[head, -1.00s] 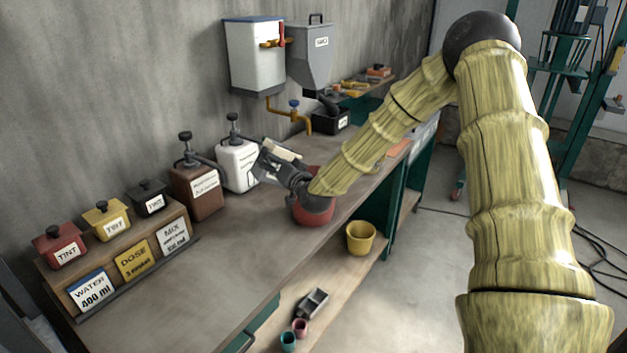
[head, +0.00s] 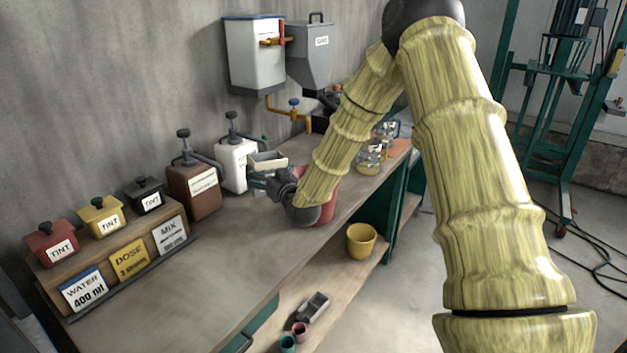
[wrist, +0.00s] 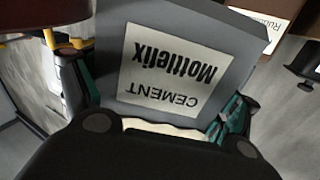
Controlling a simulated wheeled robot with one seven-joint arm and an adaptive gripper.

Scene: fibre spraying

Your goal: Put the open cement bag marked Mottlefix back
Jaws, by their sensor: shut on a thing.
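The cement bag marked Mottlefix (wrist: 165,62) fills the middle of the wrist view, grey with a pale label that reads upside down. My gripper (wrist: 155,100) is shut on it, one finger on each side. In the head view my gripper (head: 268,183) holds the bag (head: 268,161) above the bench, just right of the white pump bottle. A pale opening shows at the bag's top. I cannot tell from the head view how far it is above the bench.
A white pump bottle (head: 235,165) and a brown one (head: 193,190) stand left of the bag. A red container (head: 330,190) is partly hidden behind my arm. Glass jars (head: 372,155) stand farther back. The front bench top (head: 200,275) is clear.

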